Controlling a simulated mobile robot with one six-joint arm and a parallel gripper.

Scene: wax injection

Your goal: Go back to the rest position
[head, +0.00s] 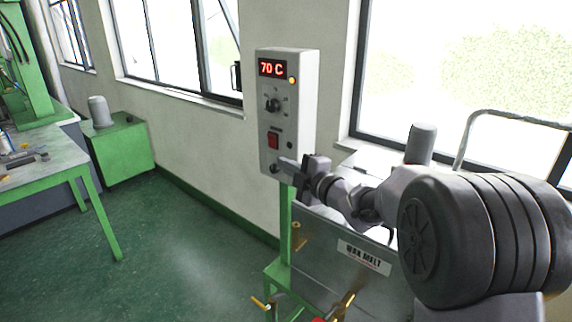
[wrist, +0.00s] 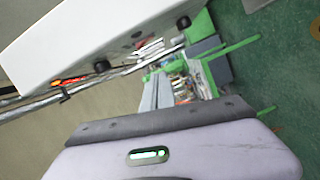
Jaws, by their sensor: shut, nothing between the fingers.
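My gripper (head: 284,163) shows in the head view at the lower front of the grey-white control box (head: 286,120). Its fingers look shut and hold nothing. The fingertips overlap the box's lower edge, beside a dark round knob; I cannot tell whether they touch. My arm reaches in from the right. The box shows a red "70 C" display (head: 272,68), a dial (head: 273,105) and a red switch (head: 273,140). In the wrist view the pale box (wrist: 85,40) fills the upper left; the fingertips are not clear there.
The wax melt tank (head: 330,262) with its brass fittings stands below my arm. A bent grey pipe (head: 468,140) is behind the arm. A green bench (head: 45,160) and green cabinet (head: 122,150) are at left. The green floor (head: 165,255) between is clear.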

